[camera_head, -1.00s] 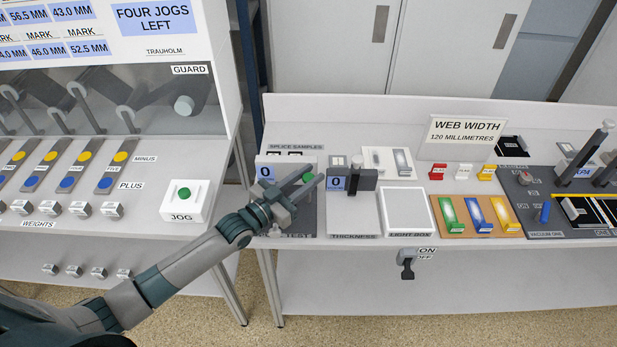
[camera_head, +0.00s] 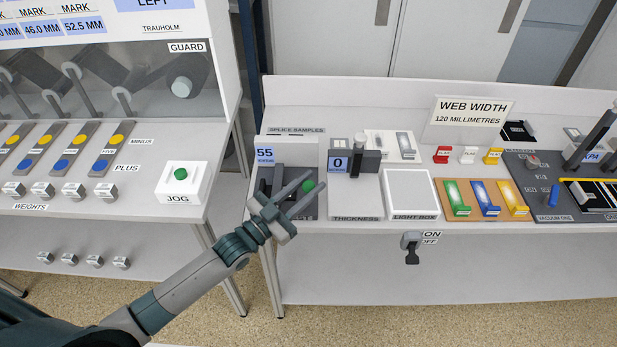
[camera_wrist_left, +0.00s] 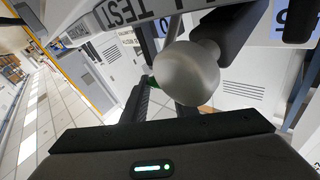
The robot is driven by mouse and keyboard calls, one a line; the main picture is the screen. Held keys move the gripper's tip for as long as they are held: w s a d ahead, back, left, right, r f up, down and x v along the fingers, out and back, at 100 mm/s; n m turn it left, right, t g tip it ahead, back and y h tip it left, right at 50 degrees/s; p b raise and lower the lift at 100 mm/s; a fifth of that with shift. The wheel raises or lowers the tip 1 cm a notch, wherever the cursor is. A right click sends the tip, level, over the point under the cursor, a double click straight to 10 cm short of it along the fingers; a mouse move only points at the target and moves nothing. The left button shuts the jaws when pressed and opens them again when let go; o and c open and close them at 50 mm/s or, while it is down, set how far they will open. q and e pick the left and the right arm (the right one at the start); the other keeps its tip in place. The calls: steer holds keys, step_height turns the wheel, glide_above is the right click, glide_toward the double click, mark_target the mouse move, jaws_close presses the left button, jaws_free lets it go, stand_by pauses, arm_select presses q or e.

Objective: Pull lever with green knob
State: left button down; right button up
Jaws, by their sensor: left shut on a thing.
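The green knob (camera_head: 308,186) of the lever shows between the fingers of my left gripper (camera_head: 305,184), at the front of the tester near the bench's left end. My left gripper is shut on the knob. The gripper and its fingers hide most of the lever. In the left wrist view a bit of green (camera_wrist_left: 151,82) shows by the fingers, partly hidden by a large pale grey ball (camera_wrist_left: 187,73) close to the camera. The tester's display (camera_head: 264,155) reads 55. My right gripper is not in view.
The thickness gauge (camera_head: 367,160) stands just right of the tester, with the light box (camera_head: 410,193) beyond it. An ON/OFF switch (camera_head: 411,247) hangs on the bench front. A white box with a green JOG button (camera_head: 181,174) is on the left bench, across a gap.

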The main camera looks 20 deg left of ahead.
arm_select(q)
steer(key=shift+s+d+f, duration=0.15)
steer(key=shift+s+f, duration=0.3)
steer(key=shift+f, duration=0.15)
steer(key=c, duration=1.5)
jaws_free()
steer(key=shift+o, duration=0.2)
steer(key=shift+r, duration=0.1)
steer(key=b+v, duration=0.5)
steer(key=v, duration=1.2)
steer(key=shift+s+b, duration=0.15)
steer(key=shift+b, duration=0.15)
